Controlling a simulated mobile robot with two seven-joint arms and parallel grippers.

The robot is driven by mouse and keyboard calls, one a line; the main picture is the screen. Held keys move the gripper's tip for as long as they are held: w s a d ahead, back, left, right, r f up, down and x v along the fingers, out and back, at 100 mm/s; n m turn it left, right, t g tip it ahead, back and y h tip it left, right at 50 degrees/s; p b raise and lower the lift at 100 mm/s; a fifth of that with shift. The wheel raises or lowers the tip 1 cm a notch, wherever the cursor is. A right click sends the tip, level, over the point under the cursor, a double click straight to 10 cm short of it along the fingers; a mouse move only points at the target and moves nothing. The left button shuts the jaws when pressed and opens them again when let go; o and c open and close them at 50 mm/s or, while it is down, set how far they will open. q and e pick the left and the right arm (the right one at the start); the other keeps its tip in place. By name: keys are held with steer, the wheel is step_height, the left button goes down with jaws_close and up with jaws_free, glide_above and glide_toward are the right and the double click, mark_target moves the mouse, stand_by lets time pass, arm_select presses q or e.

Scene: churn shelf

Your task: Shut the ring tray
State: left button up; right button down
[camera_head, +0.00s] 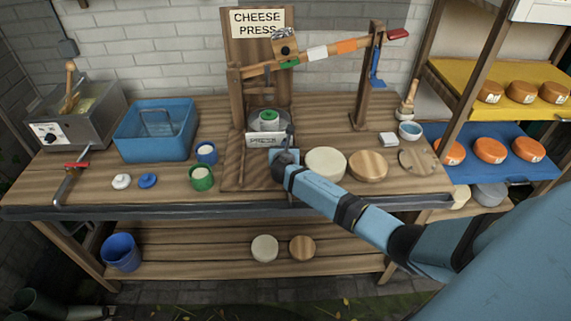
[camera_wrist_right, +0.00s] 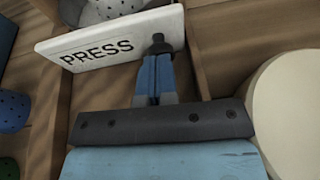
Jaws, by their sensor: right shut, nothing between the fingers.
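The ring tray has a white front panel marked PRESS (camera_head: 262,140), at the foot of the wooden cheese press. The panel also shows at the top of the right wrist view (camera_wrist_right: 100,45), slightly tilted in the picture. Behind it sits a grey perforated mould (camera_wrist_right: 98,10) with a green-rimmed piece (camera_head: 269,118) in it. A dark knob (camera_wrist_right: 160,45) shows at the panel's right end. My right gripper (camera_head: 286,150) is shut and empty in front of this end. Its blue fingers (camera_wrist_right: 155,78) reach up to the knob; I cannot tell whether they touch. My left gripper is not in view.
Green (camera_head: 201,179) and blue (camera_head: 206,153) cups stand left of the press. The press lever (camera_head: 320,54) spans above. The bench front between them is clear.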

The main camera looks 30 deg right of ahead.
mark_target(284, 137)
steer(key=w+d, duration=0.1)
steer(key=w+d+b, duration=0.1)
steer(key=w, duration=0.1)
steer(key=w+d, duration=0.1)
steer(key=shift+w, duration=0.4)
steer(key=shift+w+d+r, duration=0.1)
steer(key=shift+r, duration=0.15)
